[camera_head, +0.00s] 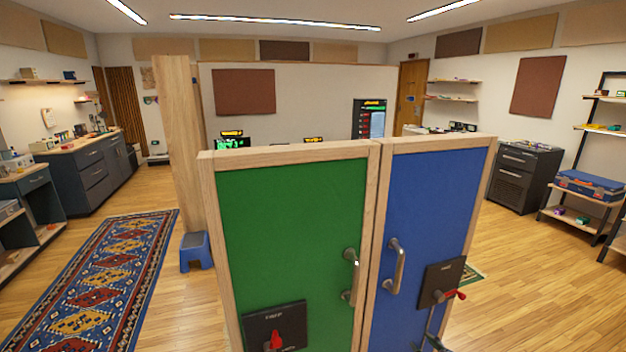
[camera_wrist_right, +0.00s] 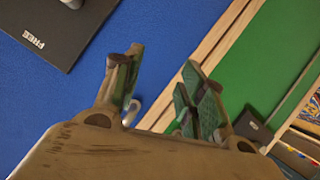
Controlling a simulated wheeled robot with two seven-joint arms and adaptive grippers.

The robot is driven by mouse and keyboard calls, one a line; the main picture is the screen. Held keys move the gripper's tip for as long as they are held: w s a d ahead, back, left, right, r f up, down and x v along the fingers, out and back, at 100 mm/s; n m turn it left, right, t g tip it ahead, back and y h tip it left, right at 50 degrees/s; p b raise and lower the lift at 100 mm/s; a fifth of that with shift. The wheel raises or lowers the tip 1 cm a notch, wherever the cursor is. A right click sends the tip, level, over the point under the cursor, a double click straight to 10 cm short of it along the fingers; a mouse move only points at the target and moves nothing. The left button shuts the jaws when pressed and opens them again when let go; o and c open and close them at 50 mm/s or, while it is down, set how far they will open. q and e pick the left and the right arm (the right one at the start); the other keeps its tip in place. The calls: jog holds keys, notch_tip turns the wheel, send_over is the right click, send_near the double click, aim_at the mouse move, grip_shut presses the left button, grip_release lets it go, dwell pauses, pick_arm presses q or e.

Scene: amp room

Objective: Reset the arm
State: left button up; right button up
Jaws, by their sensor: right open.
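My right gripper (camera_wrist_right: 157,72) is open in the right wrist view, its two green-padded fingers apart with nothing between them. A blue panel (camera_head: 430,200) lies behind it in that view, with a wood edge and a green panel (camera_head: 290,220) to the right. A dark plate (camera_wrist_right: 60,22) marked FREE is on the blue panel. In the head view, a dark plate with a red lever (camera_head: 450,295) sits on the blue panel's right side. Small dark parts show below it, unclear whether they are my right gripper. My left gripper is not in view.
Metal handles stand on the green panel (camera_head: 350,275) and the blue panel (camera_head: 394,265). Another red lever (camera_head: 275,340) is low on the green panel. A blue stool (camera_head: 196,251) and patterned rug (camera_head: 100,275) lie left. Wood floor is clear at right.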

jog(key=s+d+f+m+g+h, duration=0.1)
jog(key=s+d+f, duration=0.25)
jog(key=f, duration=0.25)
jog(key=s+d+f+g+h, duration=0.1)
jog(key=s+d+f, duration=0.1)
jog(key=d+f, duration=0.35)
jog(key=s+d+f+m+g+h, duration=0.1)
jog(key=s+d+f+g+h, duration=0.15)
jog(key=f, duration=0.45)
jog(key=s+d+f+g, duration=0.2)
jog(key=s+f, duration=1.2)
jog(key=s+a+f+m+g, duration=0.15)
jog(key=s+a+f, duration=0.25)
jog(key=s, duration=0.4)
jog(key=s+a+f+g, duration=0.2)
jog(key=s+a+f, duration=0.2)
jog(key=s, duration=0.4)
jog(key=s+a+f+m+g, duration=0.1)
jog(key=s+a+f+g, duration=0.15)
jog(key=s+f, duration=0.45)
jog(key=s+a+r+y, duration=0.1)
jog(key=s+a, duration=0.7)
jog(key=a, duration=0.3)
jog(key=shift+s+a+y, duration=0.15)
jog(key=shift+a+y, duration=0.05)
jog(key=shift+y, duration=0.15)
